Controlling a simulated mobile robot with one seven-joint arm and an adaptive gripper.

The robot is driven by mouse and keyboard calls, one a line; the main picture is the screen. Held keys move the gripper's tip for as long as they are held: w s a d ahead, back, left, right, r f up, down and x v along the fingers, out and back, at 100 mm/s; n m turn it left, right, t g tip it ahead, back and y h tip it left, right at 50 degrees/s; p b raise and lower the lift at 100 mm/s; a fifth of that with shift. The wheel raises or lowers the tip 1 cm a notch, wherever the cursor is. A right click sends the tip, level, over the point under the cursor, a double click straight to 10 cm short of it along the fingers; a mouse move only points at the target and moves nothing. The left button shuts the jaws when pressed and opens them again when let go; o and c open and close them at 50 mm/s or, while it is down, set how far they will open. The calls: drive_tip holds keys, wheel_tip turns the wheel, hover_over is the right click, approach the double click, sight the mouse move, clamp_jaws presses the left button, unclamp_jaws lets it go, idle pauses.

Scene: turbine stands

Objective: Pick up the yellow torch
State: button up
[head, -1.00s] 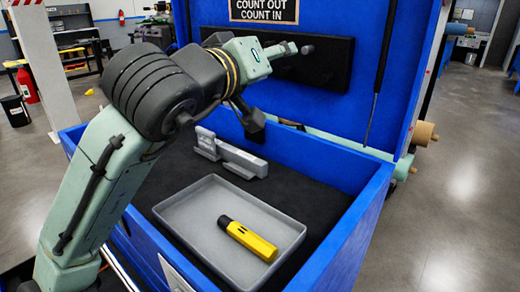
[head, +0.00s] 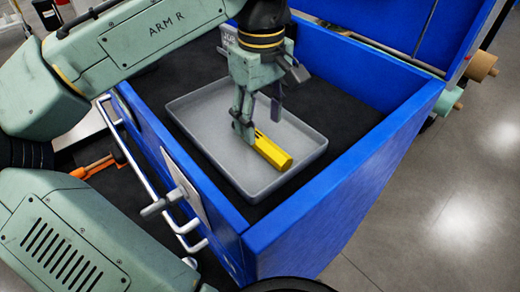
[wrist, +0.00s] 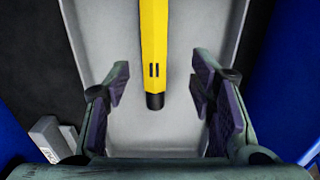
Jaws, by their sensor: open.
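The yellow torch (head: 272,152) lies in a shallow grey tray (head: 235,180) inside the blue chest. In the head view my gripper (head: 262,118) hangs pointing down over the tray and hides the torch's dark end. In the wrist view the torch (wrist: 154,45) runs from the top edge down to its black end, which shows between the open fingers. My gripper (wrist: 158,100) is open, with a finger on each side of that end and a gap to both. Whether the fingertips touch the tray cannot be told.
The blue chest wall (head: 350,170) rises around the tray, and its raised lid stands behind. A grey block (wrist: 57,135) is on the dark chest floor at lower left in the wrist view.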

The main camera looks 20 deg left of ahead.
sight(261, 138)
drive_tip(key=shift+w+a+f+b, duration=0.1)
drive_tip(key=shift+w+f+b, duration=0.05)
drive_tip(key=shift+f+b, duration=0.75)
drive_tip(key=shift+w+f+b, duration=0.2)
drive_tip(key=shift+f+b, duration=0.65)
drive_tip(key=shift+f, duration=0.1)
drive_tip(key=shift+w+a+f+b, duration=0.1)
drive_tip(key=shift+w+f+b, duration=0.05)
drive_tip(key=shift+f+b, duration=0.75)
drive_tip(key=shift+r, duration=0.1)
clamp_jaws()
